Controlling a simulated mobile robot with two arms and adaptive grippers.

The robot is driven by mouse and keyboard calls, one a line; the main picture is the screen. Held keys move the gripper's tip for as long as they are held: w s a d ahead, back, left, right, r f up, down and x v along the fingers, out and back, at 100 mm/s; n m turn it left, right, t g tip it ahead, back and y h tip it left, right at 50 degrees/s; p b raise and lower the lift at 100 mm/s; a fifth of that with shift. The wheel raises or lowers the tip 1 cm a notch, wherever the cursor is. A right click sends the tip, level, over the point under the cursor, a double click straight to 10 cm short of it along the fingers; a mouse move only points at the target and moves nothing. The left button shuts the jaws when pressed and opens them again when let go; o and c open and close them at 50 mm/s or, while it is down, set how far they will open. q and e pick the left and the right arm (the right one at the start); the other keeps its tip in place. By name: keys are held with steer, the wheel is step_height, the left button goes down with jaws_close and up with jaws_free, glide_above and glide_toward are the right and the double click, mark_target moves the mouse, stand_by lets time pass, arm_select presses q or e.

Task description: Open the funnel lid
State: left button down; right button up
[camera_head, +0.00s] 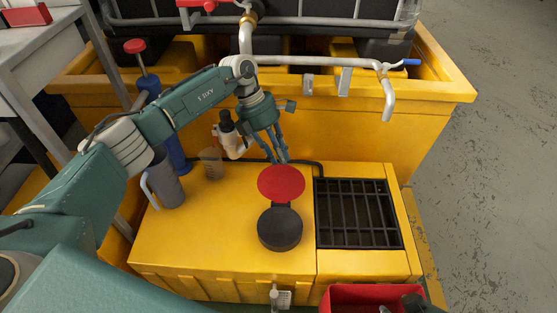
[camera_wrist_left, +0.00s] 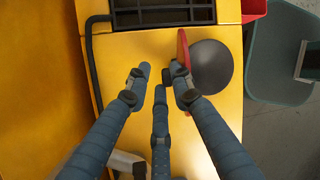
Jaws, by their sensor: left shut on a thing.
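The red funnel lid (camera_head: 281,183) stands raised at the back of the round black funnel (camera_head: 280,230) on the yellow cabinet top. In the left wrist view the lid (camera_wrist_left: 183,48) shows almost edge-on, upright beside the dark funnel (camera_wrist_left: 211,67). My left gripper (camera_head: 281,160) is behind the lid, with its fingers pointing down. In the left wrist view, the gripper's (camera_wrist_left: 160,75) right fingertip is at the lid's lower edge. The gripper is shut on the lid, though the exact contact is partly hidden. My right gripper is not in view.
A black grate (camera_head: 356,214) lies right of the funnel. A grey jug (camera_head: 165,186), a clear beaker (camera_head: 211,163) and a white bottle (camera_head: 230,142) stand left of my left gripper. Curved pipes (camera_head: 388,95) hang behind. A red bin (camera_head: 365,296) is at the front right.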

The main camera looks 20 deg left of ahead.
arm_select(q)
steer(key=f, duration=0.2)
steer(key=shift+s+f+g, duration=0.3)
steer(key=shift+s+f, duration=0.05)
steer(key=shift+a, duration=0.15)
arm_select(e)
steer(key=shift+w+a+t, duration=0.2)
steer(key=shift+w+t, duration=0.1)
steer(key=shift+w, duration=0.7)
arm_select(q)
steer(key=c, duration=1.6)
jaws_free()
steer(key=shift+a, duration=0.15)
steer(key=v, duration=0.8)
steer(key=d+v, duration=0.1)
steer(key=v, duration=0.4)
steer(key=shift+w+d+r, duration=0.1)
steer(key=shift+w+r, duration=0.05)
steer(key=shift+r, duration=0.05)
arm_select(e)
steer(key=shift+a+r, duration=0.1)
